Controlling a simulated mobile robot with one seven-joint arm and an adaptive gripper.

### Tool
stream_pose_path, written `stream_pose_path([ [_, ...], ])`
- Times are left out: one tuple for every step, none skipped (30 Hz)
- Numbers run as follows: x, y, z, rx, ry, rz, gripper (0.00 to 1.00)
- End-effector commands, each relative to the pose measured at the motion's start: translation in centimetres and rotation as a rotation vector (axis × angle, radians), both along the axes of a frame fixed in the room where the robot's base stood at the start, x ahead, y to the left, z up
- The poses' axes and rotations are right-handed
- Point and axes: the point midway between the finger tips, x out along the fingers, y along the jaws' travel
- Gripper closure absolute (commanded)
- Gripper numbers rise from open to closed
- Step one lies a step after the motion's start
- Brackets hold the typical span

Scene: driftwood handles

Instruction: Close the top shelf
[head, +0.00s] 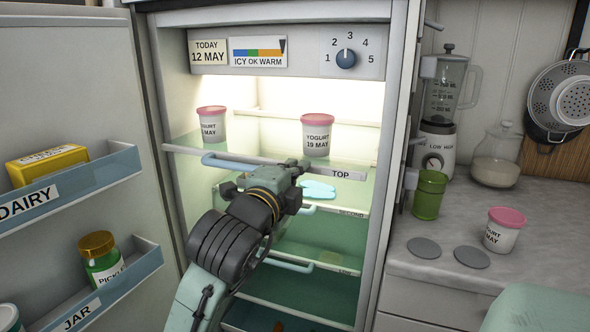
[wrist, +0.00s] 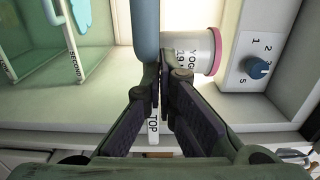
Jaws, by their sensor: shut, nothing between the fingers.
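The top shelf (head: 341,174) is a glass shelf in the open fridge, with a pale front edge labelled TOP. Its label also shows in the wrist view (wrist: 153,128). A light blue bar handle (head: 215,161) runs along its front; part is hidden behind my gripper (head: 298,170). In the wrist view my fingers (wrist: 165,78) are shut and empty, right at the handle (wrist: 146,30); I cannot tell whether they touch it. A pink-lidded yogurt tub (head: 317,135) marked 19 MAY stands at the shelf's right, and another (head: 212,124) at its left.
The second shelf (head: 350,212) lies below, with a pale blue item (head: 318,188) on it. The open fridge door (head: 75,60) stands at left with dairy and jar racks. A counter (head: 440,245) at right holds a green cup (head: 429,194) and a yogurt tub (head: 503,230).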

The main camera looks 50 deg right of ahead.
Motion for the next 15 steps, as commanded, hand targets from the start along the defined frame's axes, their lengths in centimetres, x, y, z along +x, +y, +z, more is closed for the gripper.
stream_pose_path([
  [0.1, -0.2, 0.0, 0.000, 0.000, 0.000, 1.00],
  [0.1, -0.3, 0.0, 0.001, 0.000, 0.000, 1.00],
  [0.2, -0.6, 0.0, 0.001, 0.000, 0.000, 1.00],
  [0.3, -0.8, 0.0, 0.001, 0.000, 0.000, 1.00],
  [0.4, -1.1, 0.0, 0.002, 0.000, 0.000, 1.00],
  [0.6, -1.6, -0.1, 0.003, 0.000, -0.001, 1.00],
  [0.8, -2.1, -0.1, 0.003, 0.001, -0.001, 1.00],
  [1.0, -2.5, 0.0, 0.002, 0.001, -0.001, 1.00],
  [1.3, -3.2, -0.1, 0.004, 0.002, -0.001, 1.00],
  [1.5, -3.8, 0.0, 0.002, 0.000, -0.001, 1.00],
  [1.8, -4.4, 0.0, 0.003, 0.000, 0.000, 1.00],
  [2.1, -5.3, 0.0, 0.003, 0.000, -0.001, 1.00],
  [2.4, -6.0, 0.0, 0.004, 0.002, -0.001, 1.00],
  [2.7, -6.6, 0.0, 0.003, 0.000, -0.001, 1.00],
  [3.1, -7.6, 0.1, 0.004, 0.001, 0.000, 1.00],
])
